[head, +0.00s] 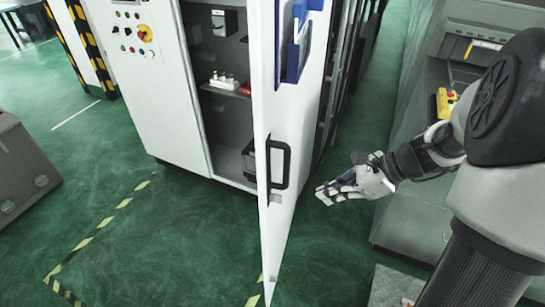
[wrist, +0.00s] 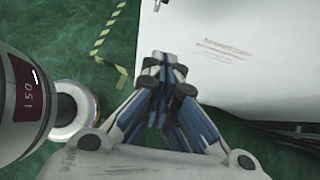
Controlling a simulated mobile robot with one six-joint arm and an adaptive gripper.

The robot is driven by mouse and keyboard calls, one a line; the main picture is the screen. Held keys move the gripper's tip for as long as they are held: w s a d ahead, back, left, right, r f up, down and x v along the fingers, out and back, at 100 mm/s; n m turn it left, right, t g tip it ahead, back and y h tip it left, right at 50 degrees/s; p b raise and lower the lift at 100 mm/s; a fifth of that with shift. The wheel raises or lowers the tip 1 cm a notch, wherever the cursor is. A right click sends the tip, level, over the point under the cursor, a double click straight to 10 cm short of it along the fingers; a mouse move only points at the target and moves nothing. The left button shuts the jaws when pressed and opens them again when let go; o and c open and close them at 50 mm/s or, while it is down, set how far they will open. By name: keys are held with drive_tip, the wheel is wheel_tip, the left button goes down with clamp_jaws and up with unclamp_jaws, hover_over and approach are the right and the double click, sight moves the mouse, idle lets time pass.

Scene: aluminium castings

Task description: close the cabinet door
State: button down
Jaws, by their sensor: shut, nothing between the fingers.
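The white cabinet door (head: 298,130) stands wide open in the head view, swung out toward me. It has a dark handle (head: 278,165) on its edge side and blue holders (head: 296,45) on its inner or right face. The white cabinet (head: 160,100) behind it shows dark open shelves. My gripper (head: 325,193) is shut and empty, to the right of the door and apart from it in the head view. In the wrist view my gripper (wrist: 162,62) points toward the lower edge of the white door panel (wrist: 235,60), which carries faint red print. Whether it touches cannot be told.
A control panel with a yellow-red knob (head: 145,33) is on the cabinet's left front. A grey machine (head: 420,150) stands at the right, near my arm. A grey box (head: 22,172) is at the far left. Green floor with yellow-black tape (head: 100,224) is clear before the cabinet.

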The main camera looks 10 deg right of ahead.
drive_tip(key=b, duration=0.4)
approach(272, 207)
wheel_tip(272, 207, down, 3)
drive_tip(key=a, duration=0.2)
drive_tip(key=shift+w+a+r+m+b, duration=0.3)
drive_tip(key=shift+w+a, duration=0.1)
drive_tip(key=shift+a, duration=0.05)
